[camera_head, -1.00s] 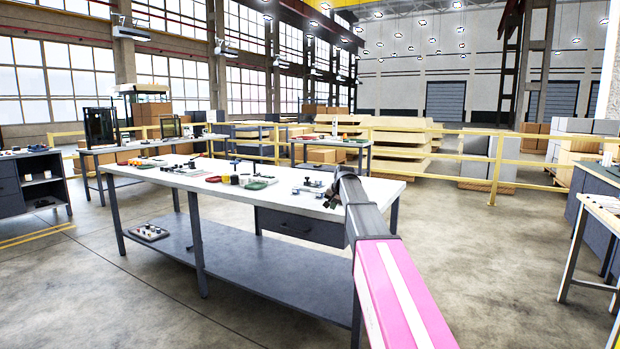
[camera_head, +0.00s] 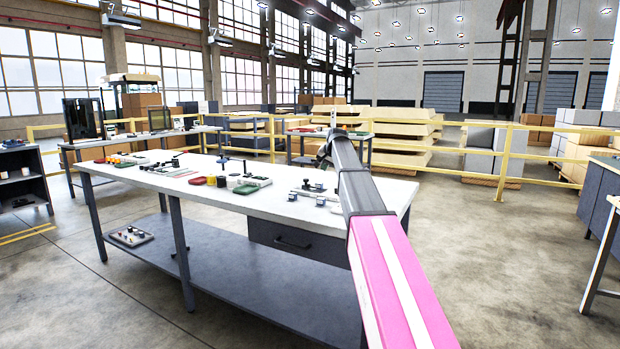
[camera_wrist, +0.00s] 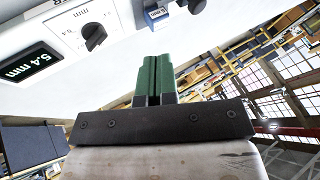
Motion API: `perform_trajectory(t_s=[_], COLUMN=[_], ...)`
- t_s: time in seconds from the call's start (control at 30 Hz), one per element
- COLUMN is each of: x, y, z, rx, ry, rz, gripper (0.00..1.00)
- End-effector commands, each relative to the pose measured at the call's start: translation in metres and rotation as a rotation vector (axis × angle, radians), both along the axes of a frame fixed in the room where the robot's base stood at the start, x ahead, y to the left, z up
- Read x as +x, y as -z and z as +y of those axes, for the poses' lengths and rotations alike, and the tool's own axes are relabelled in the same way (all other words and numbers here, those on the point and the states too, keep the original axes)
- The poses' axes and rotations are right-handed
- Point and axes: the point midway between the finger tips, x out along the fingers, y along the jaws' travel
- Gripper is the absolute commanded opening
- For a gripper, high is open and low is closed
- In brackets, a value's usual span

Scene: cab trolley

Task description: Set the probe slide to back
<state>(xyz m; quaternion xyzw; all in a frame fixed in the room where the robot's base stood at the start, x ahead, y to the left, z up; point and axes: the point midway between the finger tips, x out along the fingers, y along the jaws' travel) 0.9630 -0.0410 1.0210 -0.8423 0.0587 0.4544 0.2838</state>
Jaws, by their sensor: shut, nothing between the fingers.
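My gripper (camera_wrist: 156,62) shows two green fingers close together in the wrist view, shut and empty. In the head view my gripper (camera_head: 324,152) is small and dark, at the far end of my arm over the right part of the white workbench (camera_head: 228,198). In the wrist view a white panel (camera_wrist: 70,40) carries a display reading 5.4 mm and a black knob (camera_wrist: 95,36). A small blue-grey block with a label (camera_wrist: 157,14) sits beyond the fingertips, apart from them. I cannot tell for sure which part is the probe slide or where it is set.
Small dark fixtures (camera_head: 314,188) stand on the right of the bench. A red piece (camera_head: 197,181) and a green piece (camera_head: 258,181) lie left of them. A drawer (camera_head: 292,242) hangs under the top. Open floor lies to the right.

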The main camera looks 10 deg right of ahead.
Motion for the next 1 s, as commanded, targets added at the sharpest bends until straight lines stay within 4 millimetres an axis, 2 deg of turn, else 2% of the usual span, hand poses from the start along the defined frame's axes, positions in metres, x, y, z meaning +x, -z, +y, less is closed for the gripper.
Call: perform_trajectory(t_s=[0.47, 0.67, 1.0], x=[0.004, 0.022, 0.059], y=[0.005, 0.028, 0.079], z=[0.001, 0.005, 0.016], rx=[0.001, 0.001, 0.001], ry=[0.000, 0.000, -0.001], rz=[0.001, 0.001, 0.002], gripper=[0.00, 0.00, 0.00])
